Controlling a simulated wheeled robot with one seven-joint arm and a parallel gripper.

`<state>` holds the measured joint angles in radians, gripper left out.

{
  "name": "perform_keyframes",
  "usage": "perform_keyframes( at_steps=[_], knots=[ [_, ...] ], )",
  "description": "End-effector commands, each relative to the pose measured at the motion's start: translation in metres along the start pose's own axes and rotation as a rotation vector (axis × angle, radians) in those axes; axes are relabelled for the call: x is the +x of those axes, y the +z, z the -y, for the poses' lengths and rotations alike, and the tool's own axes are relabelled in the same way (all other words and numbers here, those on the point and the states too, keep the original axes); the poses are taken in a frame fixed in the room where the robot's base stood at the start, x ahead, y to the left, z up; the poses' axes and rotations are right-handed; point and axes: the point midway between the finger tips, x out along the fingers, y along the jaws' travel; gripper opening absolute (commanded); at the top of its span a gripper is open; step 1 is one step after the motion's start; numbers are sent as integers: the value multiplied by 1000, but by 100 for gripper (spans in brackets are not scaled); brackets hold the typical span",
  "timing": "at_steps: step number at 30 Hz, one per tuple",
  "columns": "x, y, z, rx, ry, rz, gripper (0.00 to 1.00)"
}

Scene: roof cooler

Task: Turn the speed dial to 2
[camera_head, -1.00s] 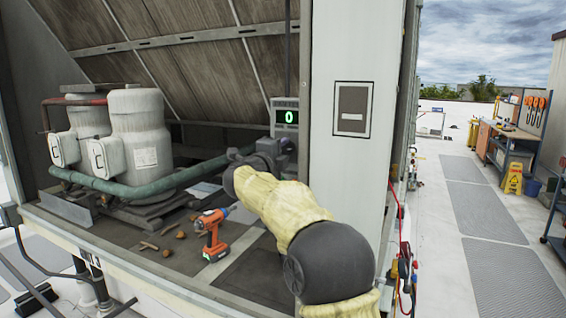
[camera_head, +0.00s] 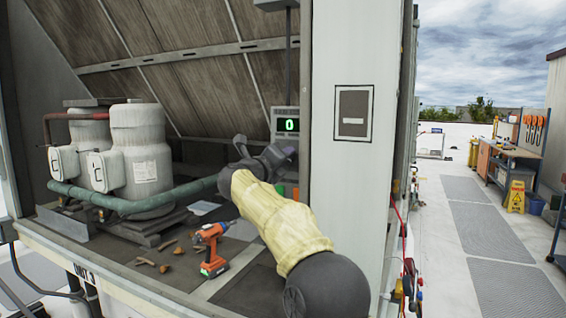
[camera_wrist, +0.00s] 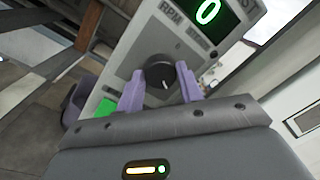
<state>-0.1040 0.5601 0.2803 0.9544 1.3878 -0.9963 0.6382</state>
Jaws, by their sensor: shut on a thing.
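The speed dial (camera_wrist: 160,72) is a round black knob with a light pointer mark on a grey control panel (camera_wrist: 125,70). My gripper (camera_wrist: 161,86) has its two purple fingers on either side of the dial, shut on it. The green display (camera_wrist: 208,11) above the dial reads 0; it also shows in the head view (camera_head: 289,125). In the head view my gripper (camera_head: 278,154) is at the panel below the display and hides the dial.
A green button (camera_wrist: 104,107) is left of my fingers on the panel. An orange drill (camera_head: 211,248) and several small brown pieces lie on the unit's floor. White tanks (camera_head: 140,160) and a green pipe stand left. A pale post (camera_head: 352,190) rises close right of my arm.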

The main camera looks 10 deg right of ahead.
Motion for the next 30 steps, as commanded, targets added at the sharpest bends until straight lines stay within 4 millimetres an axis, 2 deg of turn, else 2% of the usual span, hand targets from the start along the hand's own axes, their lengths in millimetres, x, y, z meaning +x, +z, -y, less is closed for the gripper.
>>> perform_keyframes(
  at_steps=[10,11,12,23,26,30],
  knots=[
    [0,-2,-2,2,3,-5,14],
    [1,-2,-3,1,3,-5,38],
    [0,-2,-3,1,3,-5,46],
    [-3,-1,-1,2,1,-2,46],
    [-11,-1,-2,2,1,-1,46],
    [-32,-2,-3,2,1,0,46]
  ],
)
